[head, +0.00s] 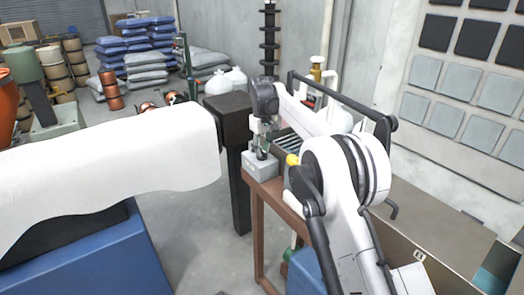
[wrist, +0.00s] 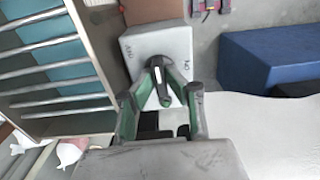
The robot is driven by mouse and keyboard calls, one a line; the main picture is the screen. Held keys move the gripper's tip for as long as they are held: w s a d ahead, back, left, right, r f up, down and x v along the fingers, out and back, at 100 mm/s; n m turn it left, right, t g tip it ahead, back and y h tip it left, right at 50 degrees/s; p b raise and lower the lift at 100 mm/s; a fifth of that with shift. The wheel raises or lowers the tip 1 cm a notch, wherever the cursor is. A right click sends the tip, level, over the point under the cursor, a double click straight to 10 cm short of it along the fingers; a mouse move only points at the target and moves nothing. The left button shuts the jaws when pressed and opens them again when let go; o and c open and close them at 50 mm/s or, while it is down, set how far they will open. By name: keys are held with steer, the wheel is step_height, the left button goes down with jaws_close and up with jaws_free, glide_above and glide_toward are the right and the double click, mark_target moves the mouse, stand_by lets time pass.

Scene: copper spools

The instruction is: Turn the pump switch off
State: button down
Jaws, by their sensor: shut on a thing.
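The pump switch is a pale grey box (head: 261,168) on the corner of a brown table, and it also fills the upper middle of the wrist view (wrist: 150,45). Small dark markings sit on both sides of its top face, too small to read surely. A dark lever (wrist: 160,84) rises from the box, its tip pointing towards the wrist camera. My gripper (wrist: 160,98) has its green-and-dark fingers closed around the lever. In the head view my gripper (head: 262,144) is directly above the box, and the fingers hide the lever.
A rack with metal bars (wrist: 55,72) stands close left of the box in the wrist view. A blue block (wrist: 260,62) and a white sheet (wrist: 260,120) lie to the right. A black post (head: 236,160) stands beside the table in the head view.

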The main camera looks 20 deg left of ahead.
mark_target(262, 150)
stand_by(0.4)
steer(key=c, duration=1.8)
jaws_free()
steer(key=shift+o, duration=0.2)
step_height(262, 150, up, 12)
steer(key=shift+r, duration=0.15)
